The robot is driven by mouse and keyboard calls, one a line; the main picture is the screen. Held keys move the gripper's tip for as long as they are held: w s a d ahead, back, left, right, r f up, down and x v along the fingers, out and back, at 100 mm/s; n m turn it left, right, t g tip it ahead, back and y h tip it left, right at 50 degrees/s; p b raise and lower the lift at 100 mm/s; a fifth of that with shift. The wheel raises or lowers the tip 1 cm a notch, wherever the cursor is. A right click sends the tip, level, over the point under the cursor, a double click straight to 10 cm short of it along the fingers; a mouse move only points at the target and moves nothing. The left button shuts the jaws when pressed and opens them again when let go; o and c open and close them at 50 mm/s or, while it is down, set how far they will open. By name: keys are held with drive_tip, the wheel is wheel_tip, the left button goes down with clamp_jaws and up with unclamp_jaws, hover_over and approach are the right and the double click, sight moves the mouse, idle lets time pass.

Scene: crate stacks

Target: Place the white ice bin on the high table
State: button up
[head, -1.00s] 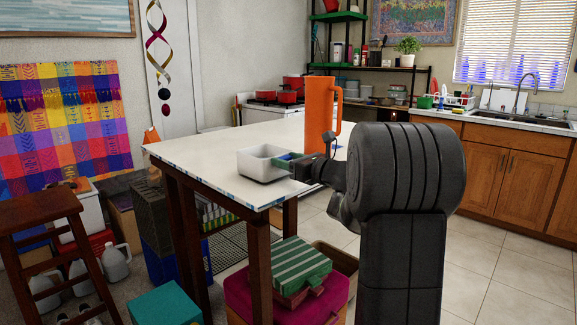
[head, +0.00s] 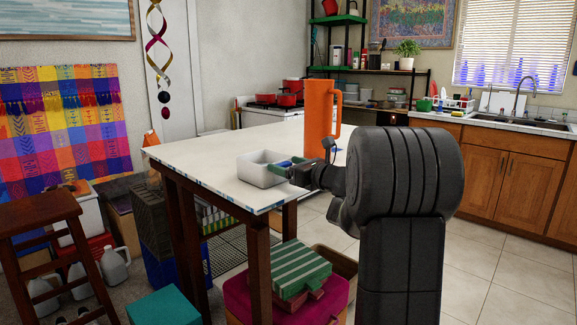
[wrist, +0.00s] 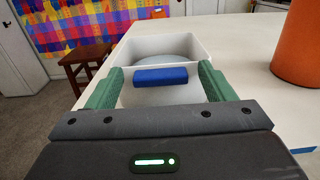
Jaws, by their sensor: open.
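The white ice bin (head: 259,172) rests on the white top of the high table (head: 200,162), near its front edge. It also shows in the wrist view (wrist: 196,48), open at the top, with a blue handle (wrist: 160,77) on the wall facing me. My gripper (wrist: 158,85) is open, its green fingers on either side of the blue handle. In the head view my gripper (head: 291,168) is at the right side of the bin. Whether the fingers touch the bin is hard to tell.
A tall orange pitcher (head: 319,118) stands on the table behind my gripper. Below are a striped green box (head: 291,268) on a magenta crate (head: 240,297) and a teal box (head: 163,305). A wooden stool (head: 38,212) stands at left. The tabletop left of the bin is clear.

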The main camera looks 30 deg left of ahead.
drive_tip(key=v, duration=1.2)
